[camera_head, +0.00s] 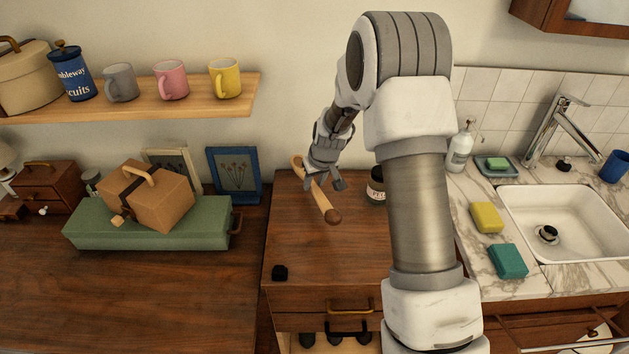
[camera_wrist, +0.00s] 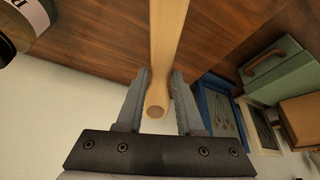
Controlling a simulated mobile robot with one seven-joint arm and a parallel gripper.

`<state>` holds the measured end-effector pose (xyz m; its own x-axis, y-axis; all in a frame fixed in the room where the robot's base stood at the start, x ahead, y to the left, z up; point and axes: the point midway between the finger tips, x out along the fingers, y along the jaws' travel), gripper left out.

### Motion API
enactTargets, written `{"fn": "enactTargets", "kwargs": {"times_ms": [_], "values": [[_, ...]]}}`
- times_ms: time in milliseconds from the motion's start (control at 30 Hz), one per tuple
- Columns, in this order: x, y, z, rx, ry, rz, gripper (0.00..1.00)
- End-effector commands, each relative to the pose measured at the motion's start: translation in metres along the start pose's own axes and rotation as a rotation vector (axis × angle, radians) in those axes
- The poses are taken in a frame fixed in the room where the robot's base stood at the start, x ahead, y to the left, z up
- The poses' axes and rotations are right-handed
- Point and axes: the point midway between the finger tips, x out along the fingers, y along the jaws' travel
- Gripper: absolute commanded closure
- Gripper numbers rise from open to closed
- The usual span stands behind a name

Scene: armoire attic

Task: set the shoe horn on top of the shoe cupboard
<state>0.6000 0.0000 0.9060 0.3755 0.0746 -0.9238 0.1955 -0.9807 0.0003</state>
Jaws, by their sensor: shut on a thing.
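The shoe horn (camera_head: 321,197) is a long, light wooden piece with a darker rounded end. My gripper (camera_head: 318,181) is shut on it, and it also shows between the two grey fingers in the wrist view (camera_wrist: 167,40). The shoe horn lies over the back part of the shoe cupboard (camera_head: 310,255), a brown wooden cabinet with drawer handles on its front. It slants towards the front right in the head view. Whether it touches the cupboard top is hard to tell.
Blue-framed picture (camera_head: 234,174) and green case (camera_head: 150,225) stand left. The sink counter (camera_head: 475,270) is right. The cupboard's middle is clear.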

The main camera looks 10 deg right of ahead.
Motion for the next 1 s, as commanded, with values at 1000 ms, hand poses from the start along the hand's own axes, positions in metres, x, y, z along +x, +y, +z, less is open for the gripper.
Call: {"fn": "enactTargets", "kwargs": {"times_ms": [1000], "values": [[0.055,0.000,0.023,0.000,0.001,0.000,1.00]]}}
